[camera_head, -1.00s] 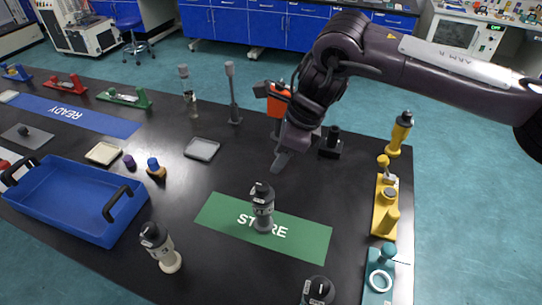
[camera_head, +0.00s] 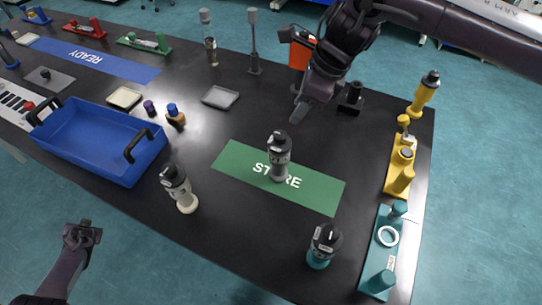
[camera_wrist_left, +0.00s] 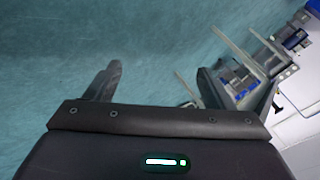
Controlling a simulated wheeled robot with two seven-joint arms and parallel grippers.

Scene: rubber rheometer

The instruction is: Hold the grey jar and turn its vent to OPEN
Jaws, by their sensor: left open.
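The grey jar (camera_head: 279,165) stands upright on the green STORE mat (camera_head: 325,190). Its cap is dark with a small pale label; I cannot read the vent's setting at this size. My right gripper (camera_head: 299,111) hangs above the table behind the jar, apart from it; its fingers are seen edge-on. My left gripper (camera_head: 82,234) is open and empty, off the table's front edge at lower left, far from the jar. In the left wrist view a dark finger (camera_wrist_left: 105,80) shows over the floor.
A cream jar (camera_head: 182,195) and a teal jar (camera_head: 320,252) with similar dark caps stand in front of the mat. A blue tray (camera_head: 90,160) is at left. Yellow (camera_head: 400,165) and teal (camera_head: 383,255) fixtures line the right edge. An orange object (camera_head: 301,52) stands behind my right gripper.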

